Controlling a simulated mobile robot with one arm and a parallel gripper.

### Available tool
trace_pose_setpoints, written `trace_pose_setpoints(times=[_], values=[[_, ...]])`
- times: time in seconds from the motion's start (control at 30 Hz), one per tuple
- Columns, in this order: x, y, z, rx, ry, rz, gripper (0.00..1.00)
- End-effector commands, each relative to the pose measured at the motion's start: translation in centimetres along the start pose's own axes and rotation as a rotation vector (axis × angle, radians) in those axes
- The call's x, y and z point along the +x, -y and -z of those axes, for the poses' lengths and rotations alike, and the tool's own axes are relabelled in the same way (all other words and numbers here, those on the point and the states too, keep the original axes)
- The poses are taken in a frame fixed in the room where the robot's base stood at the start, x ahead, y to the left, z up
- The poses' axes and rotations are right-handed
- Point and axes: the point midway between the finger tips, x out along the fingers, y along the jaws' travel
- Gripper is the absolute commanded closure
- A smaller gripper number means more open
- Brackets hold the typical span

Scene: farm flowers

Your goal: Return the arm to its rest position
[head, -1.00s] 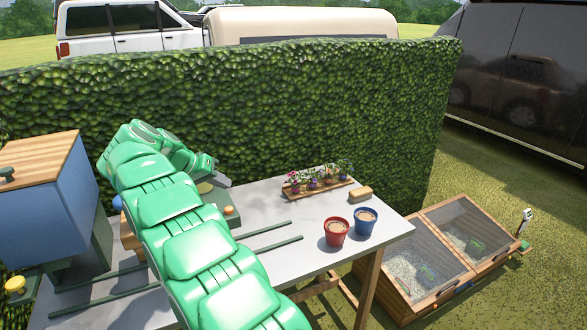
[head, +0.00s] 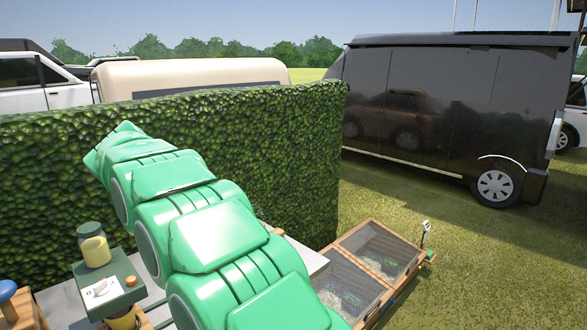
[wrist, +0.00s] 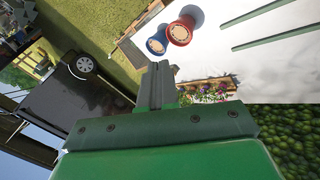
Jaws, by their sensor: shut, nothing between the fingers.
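My green arm crosses the lower middle of the head view and bends up to the left, in front of the hedge. Its gripper cannot be made out there. In the wrist view my gripper (wrist: 160,85) is shut, its dark green fingers together and empty. It is above the table (wrist: 262,52), apart from the things on it. Past the fingers are a blue pot (wrist: 157,46), a red pot (wrist: 180,33) and a wooden tray of flowers (wrist: 222,82), which the gripper partly covers. My arm hides the pots and flowers in the head view.
A hedge (head: 270,150) stands close behind the table and arm. A green device with a yellow-topped part (head: 110,285) stands at the lower left. A wooden cold frame (head: 365,265) sits on the grass at right. A black van (head: 450,115) is parked beyond.

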Motion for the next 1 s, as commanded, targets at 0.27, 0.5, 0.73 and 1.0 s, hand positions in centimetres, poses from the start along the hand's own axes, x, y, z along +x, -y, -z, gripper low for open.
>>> trace_pose_setpoints(times=[0.27, 0.5, 0.73, 1.0], values=[[1.9, -7.3, -4.1, -0.013, 0.088, 0.044, 1.00], [3.2, -12.6, -8.8, -0.020, 0.159, 0.089, 1.00], [4.3, -16.9, -14.0, -0.016, 0.223, 0.138, 1.00], [5.1, -20.8, -20.9, 0.000, 0.290, 0.204, 1.00]])
